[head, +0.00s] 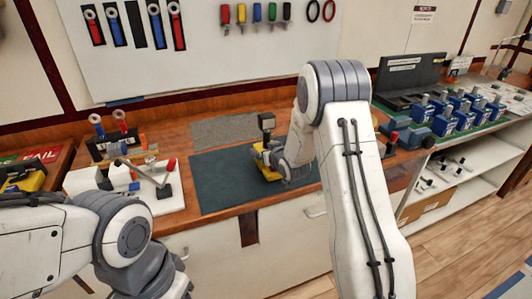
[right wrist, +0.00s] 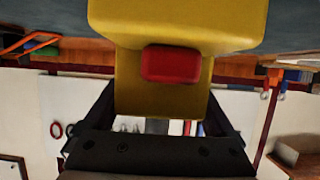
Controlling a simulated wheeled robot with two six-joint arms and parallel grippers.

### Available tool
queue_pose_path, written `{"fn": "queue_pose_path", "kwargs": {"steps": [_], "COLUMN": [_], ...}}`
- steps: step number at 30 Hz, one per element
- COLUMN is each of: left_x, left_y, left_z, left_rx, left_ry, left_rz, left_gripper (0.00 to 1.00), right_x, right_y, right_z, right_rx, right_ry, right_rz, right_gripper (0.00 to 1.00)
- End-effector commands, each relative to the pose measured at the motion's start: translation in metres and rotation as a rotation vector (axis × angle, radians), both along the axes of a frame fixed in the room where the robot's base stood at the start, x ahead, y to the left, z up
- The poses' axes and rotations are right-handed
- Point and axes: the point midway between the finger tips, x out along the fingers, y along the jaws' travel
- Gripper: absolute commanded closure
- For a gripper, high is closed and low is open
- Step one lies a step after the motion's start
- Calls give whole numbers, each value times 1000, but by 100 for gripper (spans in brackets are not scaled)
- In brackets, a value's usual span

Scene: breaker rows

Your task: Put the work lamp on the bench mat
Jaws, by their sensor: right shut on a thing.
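The work lamp (head: 268,172) has a yellow body and a dark square head on a short post. It is at the right part of the dark bench mat (head: 222,182), upright; I cannot tell whether its base touches the mat. My right gripper (head: 282,166) reaches it from the right and is shut on its yellow body. In the right wrist view the yellow lamp body (right wrist: 190,28) with a red button fills the space between the fingers (right wrist: 162,105). My left arm comes in at the lower left; its gripper is out of view.
A grey textured patch (head: 225,130) lies behind the mat. A white block with a lever and red knob (head: 165,180) stands left of the mat. Several blue breakers (head: 462,112) stand at the right. Tools hang on the wall board (head: 200,60). The mat's left part is clear.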

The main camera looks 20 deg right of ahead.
Motion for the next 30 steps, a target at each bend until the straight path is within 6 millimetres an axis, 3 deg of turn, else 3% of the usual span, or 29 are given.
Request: {"fn": "queue_pose_path", "kwargs": {"steps": [4,15,16,17,27,30], "left_x": [0,0,0,0,0,0], "left_y": [0,0,0,0,0,0], "left_z": [3,-2,-1,0,5,-2], "left_rx": [0,0,0,0,0,0], "left_ry": [0,0,0,0,0,0], "left_rz": [0,0,0,0,0,0], "left_gripper": [50,50,50,50,50,50], "right_x": [1,1,0,0,-1,-13], "right_y": [-1,-1,-1,-1,-1,-2], "right_z": [-13,-18,-20,-19,-13,-11], "right_rx": [1,1,1,1,1,0], "right_ry": [-4,-6,-2,-2,-2,-3], "right_rz": [-1,-1,-1,-1,-1,-2], "right_gripper": [100,100,6,0,0,0]}}
